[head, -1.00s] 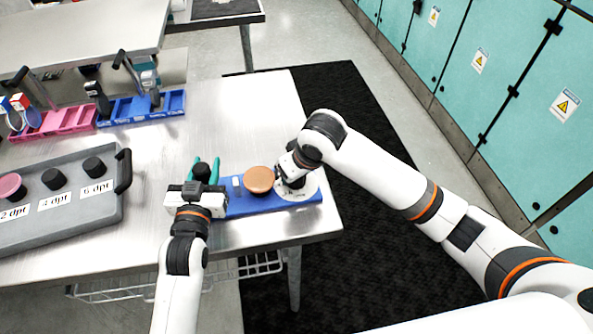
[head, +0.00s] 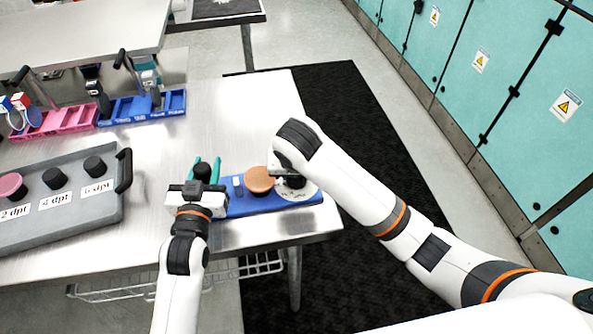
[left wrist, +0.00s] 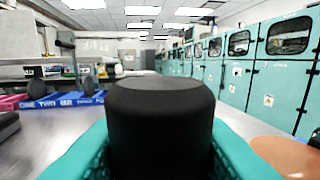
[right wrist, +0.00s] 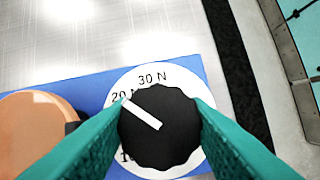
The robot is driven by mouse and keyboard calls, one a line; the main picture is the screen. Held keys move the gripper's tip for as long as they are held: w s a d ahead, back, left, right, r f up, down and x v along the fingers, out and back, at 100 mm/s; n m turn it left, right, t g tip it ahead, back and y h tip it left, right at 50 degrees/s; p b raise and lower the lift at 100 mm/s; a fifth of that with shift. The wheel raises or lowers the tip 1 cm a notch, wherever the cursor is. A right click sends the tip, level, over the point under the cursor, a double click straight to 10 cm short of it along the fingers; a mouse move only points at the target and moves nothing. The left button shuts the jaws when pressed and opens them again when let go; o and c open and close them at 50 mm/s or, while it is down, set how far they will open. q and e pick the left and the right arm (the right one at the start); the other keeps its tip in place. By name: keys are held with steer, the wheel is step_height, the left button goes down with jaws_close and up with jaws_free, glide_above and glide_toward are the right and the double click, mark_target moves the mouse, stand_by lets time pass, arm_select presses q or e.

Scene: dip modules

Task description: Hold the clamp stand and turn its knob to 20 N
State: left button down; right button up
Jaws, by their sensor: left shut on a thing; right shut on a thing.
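The clamp stand has a blue base (head: 240,208) at the table's front right edge. It bears an orange-brown disc (head: 259,180), a black post and a white dial (head: 297,194). My left gripper (head: 204,172) is shut on the black post, which fills the left wrist view (left wrist: 160,125). My right gripper (right wrist: 160,113) is shut on the black knob (right wrist: 165,140) in the middle of the dial. The knob's white line points up and left in the right wrist view, its end at the 20 N mark. My fingers cover part of the dial.
A grey tray (head: 75,222) with a black handle and round lidded pieces labelled in dpt stands at the left. Pink (head: 68,118) and blue (head: 142,108) bins stand behind. The table's middle (head: 180,145) is clear. Teal cabinets (head: 480,90) line the right.

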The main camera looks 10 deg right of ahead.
stand_by(0.4)
steer(key=o, duration=1)
steer(key=shift+v, duration=6)
steer(key=shift+w, duration=0.1)
arm_select(q)
steer(key=c, duration=0.9)
jaws_free()
steer(key=shift+c, duration=0.2)
